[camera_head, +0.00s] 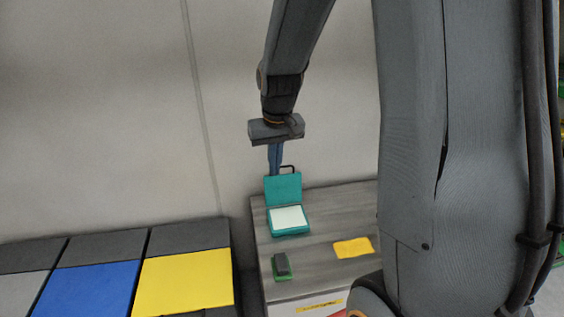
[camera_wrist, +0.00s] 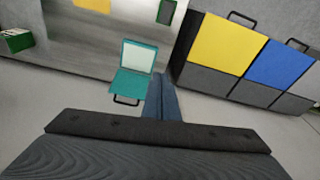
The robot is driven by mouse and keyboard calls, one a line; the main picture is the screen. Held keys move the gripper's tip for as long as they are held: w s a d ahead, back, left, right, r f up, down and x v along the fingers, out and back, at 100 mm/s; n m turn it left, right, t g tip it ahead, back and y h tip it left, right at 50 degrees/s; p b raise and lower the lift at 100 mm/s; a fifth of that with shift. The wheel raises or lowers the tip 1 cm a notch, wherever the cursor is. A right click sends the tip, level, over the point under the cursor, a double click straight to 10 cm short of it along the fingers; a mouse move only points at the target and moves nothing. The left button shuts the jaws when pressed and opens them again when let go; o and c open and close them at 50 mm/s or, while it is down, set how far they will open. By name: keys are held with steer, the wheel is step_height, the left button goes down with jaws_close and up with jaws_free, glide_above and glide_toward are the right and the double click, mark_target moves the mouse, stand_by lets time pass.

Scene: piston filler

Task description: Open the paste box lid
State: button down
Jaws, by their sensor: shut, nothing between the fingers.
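The teal paste box (camera_head: 289,234) stands on a grey table with its lid (camera_head: 283,188) raised about upright at the back. A white surface shows inside the box. The lid's black handle (camera_head: 289,168) sticks out at its far edge. My gripper (camera_head: 275,172) points down just behind the raised lid, close to the handle; its fingers are together and empty. In the wrist view, the box (camera_wrist: 137,57) is open, with the lid (camera_wrist: 129,84) and handle (camera_wrist: 126,101) left of my fingers (camera_wrist: 160,98). I cannot tell whether they touch the lid.
The grey table (camera_head: 325,210) also holds a yellow sheet (camera_head: 352,247) and a dark block on a green base (camera_head: 281,266). Left of it stand cabinets with yellow (camera_head: 186,281) and blue (camera_head: 90,289) panels. A wall is behind the table. A green bin (camera_wrist: 17,41) shows in the wrist view.

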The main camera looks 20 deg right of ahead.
steer(key=w+d+f+b, duration=0.1)
steer(key=w+d+f, duration=0.2)
steer(key=w+d, duration=0.35)
steer(key=w+d+f+m+t+b, duration=0.1)
steer(key=w+d+f, duration=0.15)
steer(key=w, duration=0.75)
steer(key=w+d+f+b, duration=0.1)
steer(key=w+d+f, duration=0.1)
steer(key=w+d, duration=0.5)
step_height(320, 180, down, 9)
steer(key=a+p, duration=0.2)
steer(key=p, duration=0.3)
steer(key=shift+a, duration=0.35)
steer(key=shift+f, duration=0.1)
steer(key=shift+s, duration=0.1)
